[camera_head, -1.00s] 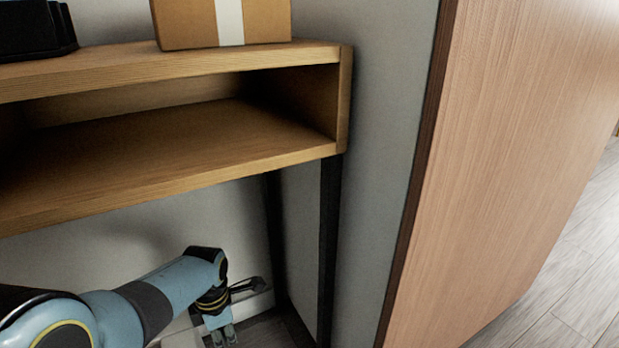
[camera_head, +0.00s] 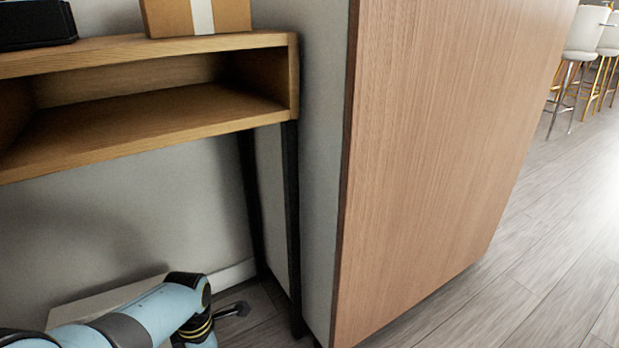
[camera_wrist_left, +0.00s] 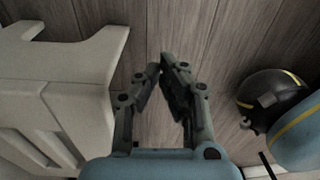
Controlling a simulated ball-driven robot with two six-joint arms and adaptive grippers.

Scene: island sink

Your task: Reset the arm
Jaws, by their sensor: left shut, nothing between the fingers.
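My left arm (camera_head: 150,318) comes in low at the left of the head view, below the wooden shelf. The end of this arm runs down to the bottom edge there, and the fingers are cut off. In the left wrist view my left gripper (camera_wrist_left: 161,72) points away over a plank floor. Its fingertips come together, with nothing held between them. My right gripper is in neither view.
The wooden shelf (camera_head: 150,110) stands on dark legs, with a cardboard box (camera_head: 195,17) and a black object (camera_head: 35,24) on top. A tall wood panel (camera_head: 430,150) stands right of it. Stools (camera_head: 585,45) stand far right. A pale structure (camera_wrist_left: 60,75) lies left of the gripper. Open floor (camera_head: 540,260) lies right.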

